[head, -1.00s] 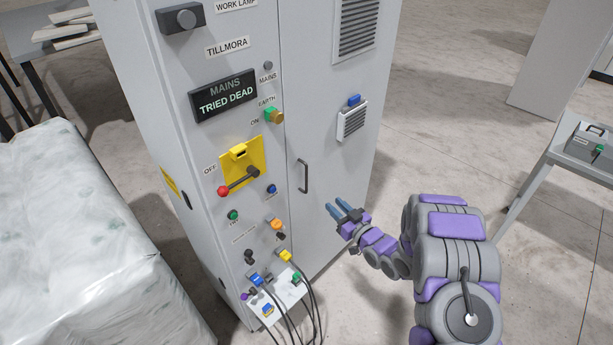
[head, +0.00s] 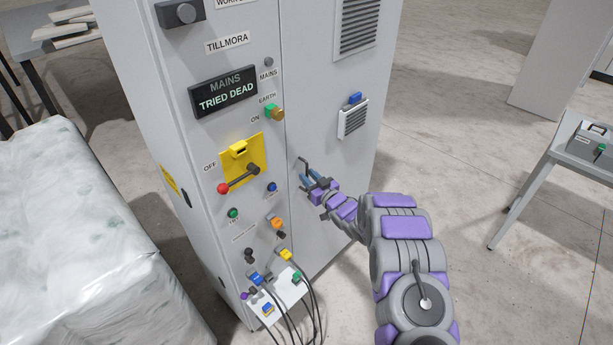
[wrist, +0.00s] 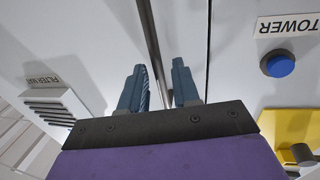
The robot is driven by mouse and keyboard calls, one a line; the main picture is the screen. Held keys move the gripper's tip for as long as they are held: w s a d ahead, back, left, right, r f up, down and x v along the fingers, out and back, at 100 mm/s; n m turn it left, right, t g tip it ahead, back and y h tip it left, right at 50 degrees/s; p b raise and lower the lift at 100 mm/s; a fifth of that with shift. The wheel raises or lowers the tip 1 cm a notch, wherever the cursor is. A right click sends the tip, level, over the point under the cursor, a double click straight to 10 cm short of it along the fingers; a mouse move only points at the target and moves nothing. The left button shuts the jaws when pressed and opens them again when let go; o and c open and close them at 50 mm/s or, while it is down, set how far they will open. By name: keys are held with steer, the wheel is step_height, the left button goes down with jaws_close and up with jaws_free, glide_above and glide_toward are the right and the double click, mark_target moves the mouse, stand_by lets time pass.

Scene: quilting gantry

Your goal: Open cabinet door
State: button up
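The grey cabinet door (head: 330,75) is the right-hand panel in the head view, flush with the panel beside it. Its dark bar handle (head: 303,164) stands near the door's left edge, its lower part hidden by my gripper (head: 313,179). In the wrist view the handle (wrist: 151,45) runs down between the two blue fingers of my gripper (wrist: 160,88). The fingers are apart, one on each side of the bar, with a visible gap on the right side. Whether the left finger touches the bar I cannot tell.
Left of the door is a control panel with a yellow switch plate (head: 256,150), a red-knobbed lever and plugged cables (head: 312,300). A wrapped pallet (head: 80,230) stands at left. A side table (head: 570,155) stands at right. Floor right of the cabinet is clear.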

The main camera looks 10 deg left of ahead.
steer(key=shift+x, duration=0.85)
steer(key=shift+c, duration=0.2)
jaws_close()
